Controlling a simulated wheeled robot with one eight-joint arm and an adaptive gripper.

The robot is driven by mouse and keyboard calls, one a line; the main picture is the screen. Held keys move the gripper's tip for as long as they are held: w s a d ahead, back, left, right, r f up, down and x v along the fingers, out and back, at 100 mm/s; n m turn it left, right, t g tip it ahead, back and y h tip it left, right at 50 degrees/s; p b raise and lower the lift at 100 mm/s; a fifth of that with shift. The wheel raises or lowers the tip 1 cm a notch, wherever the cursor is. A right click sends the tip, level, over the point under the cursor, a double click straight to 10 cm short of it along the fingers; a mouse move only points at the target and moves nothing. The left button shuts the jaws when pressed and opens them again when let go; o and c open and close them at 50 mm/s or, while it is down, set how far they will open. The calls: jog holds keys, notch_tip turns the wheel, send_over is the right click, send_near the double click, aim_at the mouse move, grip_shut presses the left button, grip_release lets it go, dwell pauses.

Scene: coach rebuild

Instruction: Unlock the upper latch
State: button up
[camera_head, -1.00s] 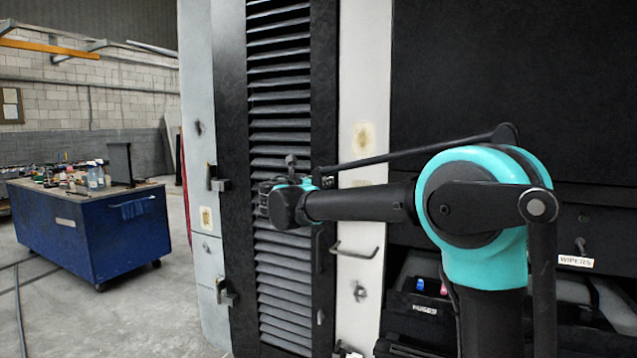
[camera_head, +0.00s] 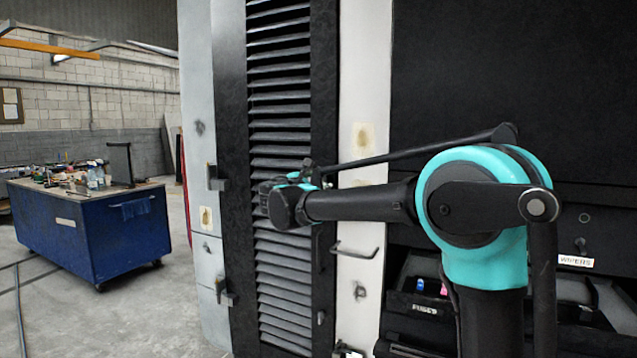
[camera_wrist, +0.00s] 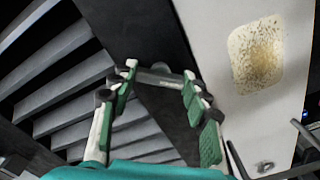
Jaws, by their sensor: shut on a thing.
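My gripper (camera_wrist: 160,72) shows in the wrist view with its green-padded fingers on either side of a short dark grey bar, the upper latch (camera_wrist: 158,79), at the fingertips. The latch sits by the edge of the black louvred door (camera_wrist: 55,75), beside the white panel. In the head view my wrist is in front of the louvred door (camera_head: 280,110) near its right edge. It hides most of the gripper and the latch there, so I cannot tell the latch's angle from that view.
A bent grab handle (camera_head: 356,250) sticks out of the white panel (camera_head: 365,90) just below and right of my wrist. Hinge-like fittings (camera_head: 217,178) are on the left edge. A blue workbench (camera_head: 95,230) stands far left, with open floor before it.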

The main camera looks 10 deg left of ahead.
jog(key=shift+m, duration=5)
jog(key=o, duration=1.2)
jog(key=shift+c, duration=0.2)
jog(key=shift+s, duration=0.1)
jog(key=v, duration=1.1)
jog(key=shift+s, duration=0.4)
